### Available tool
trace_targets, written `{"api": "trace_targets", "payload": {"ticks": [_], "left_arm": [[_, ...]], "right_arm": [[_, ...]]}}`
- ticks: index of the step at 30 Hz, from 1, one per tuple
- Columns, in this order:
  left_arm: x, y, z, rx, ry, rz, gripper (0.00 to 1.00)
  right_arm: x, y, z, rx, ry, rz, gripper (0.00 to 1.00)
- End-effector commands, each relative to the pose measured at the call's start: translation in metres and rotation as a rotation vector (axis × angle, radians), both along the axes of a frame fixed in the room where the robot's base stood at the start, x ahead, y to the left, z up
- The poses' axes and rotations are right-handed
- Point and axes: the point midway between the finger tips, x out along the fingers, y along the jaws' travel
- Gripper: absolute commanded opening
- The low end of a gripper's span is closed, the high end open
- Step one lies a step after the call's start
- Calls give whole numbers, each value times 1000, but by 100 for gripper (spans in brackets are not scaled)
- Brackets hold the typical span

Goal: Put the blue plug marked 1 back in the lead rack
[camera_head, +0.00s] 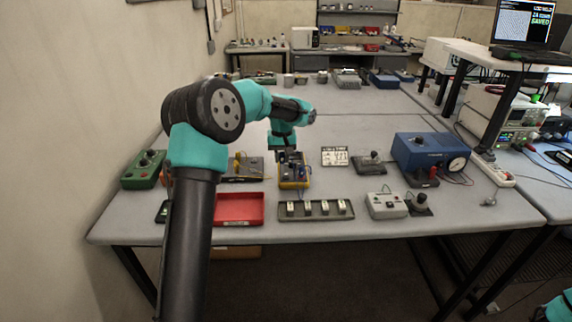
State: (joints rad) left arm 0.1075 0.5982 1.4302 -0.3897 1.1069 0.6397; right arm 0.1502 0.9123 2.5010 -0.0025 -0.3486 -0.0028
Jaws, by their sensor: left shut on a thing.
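My left gripper (290,158) reaches down over the yellow-edged box (294,184) near the middle of the table. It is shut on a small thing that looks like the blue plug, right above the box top. The mark on the plug is too small to read, and I cannot tell whether the plug still touches the box. A long dark rack (316,217) with several pale labelled blocks lies at the table's front edge, nearer than the box; it looks like the lead rack. My right gripper is out of view.
A red tray (239,222) lies left of the rack, and a grey box (386,206) stands right of it. A blue instrument (420,150) stands at the right. A green box (143,171) is at the far left.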

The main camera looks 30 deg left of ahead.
Motion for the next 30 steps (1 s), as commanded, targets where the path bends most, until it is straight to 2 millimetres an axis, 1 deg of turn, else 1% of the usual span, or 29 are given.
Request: {"api": "trace_targets", "payload": {"ticks": [5, 8, 9, 15, 18, 21, 24, 30], "left_arm": [[-10, 48, -1, -2, 0, 9, 0], [-20, 83, -1, -3, -2, 9, 0], [-25, 98, -1, -3, -1, 9, 0], [-54, 168, -1, -2, 0, 9, 0], [-67, 196, 0, 0, -1, 6, 0], [-78, 214, 0, 1, -1, 4, 0], [-83, 224, 1, 1, 0, 1, 0], [-85, 226, 1, 1, 0, 0, 0]], "right_arm": [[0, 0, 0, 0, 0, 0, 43], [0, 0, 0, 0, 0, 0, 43], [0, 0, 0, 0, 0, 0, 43], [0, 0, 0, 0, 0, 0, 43], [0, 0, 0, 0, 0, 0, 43], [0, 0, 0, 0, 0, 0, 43], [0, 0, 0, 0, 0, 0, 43], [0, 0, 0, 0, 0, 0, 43]]}}
